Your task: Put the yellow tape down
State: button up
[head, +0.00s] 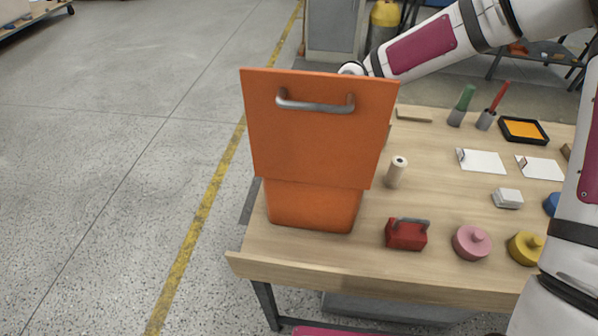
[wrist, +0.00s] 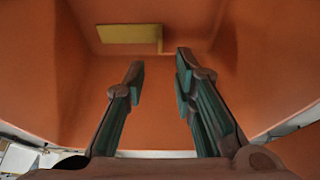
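A flat dull-yellow piece (wrist: 128,34) lies against the orange inside of a container in the wrist view, beyond my fingertips. It may be the yellow tape; its full shape cannot be told. My gripper (wrist: 160,65) is open, its two fingers apart with nothing between them, and the yellow piece is apart from them. The orange container (head: 312,207) stands on the table's left end, with an upright orange panel (head: 320,135) bearing a grey handle. In the head view that panel hides my gripper and the container's inside.
The wooden table (head: 330,255) also holds a red block with a handle (head: 406,235), a pink knobbed disc (head: 472,243), a yellow knobbed disc (head: 525,248), a beige cylinder (head: 396,173) and white cards (head: 481,161). Open floor lies to the left.

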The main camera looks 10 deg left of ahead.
jog(key=shift+v, duration=1.55)
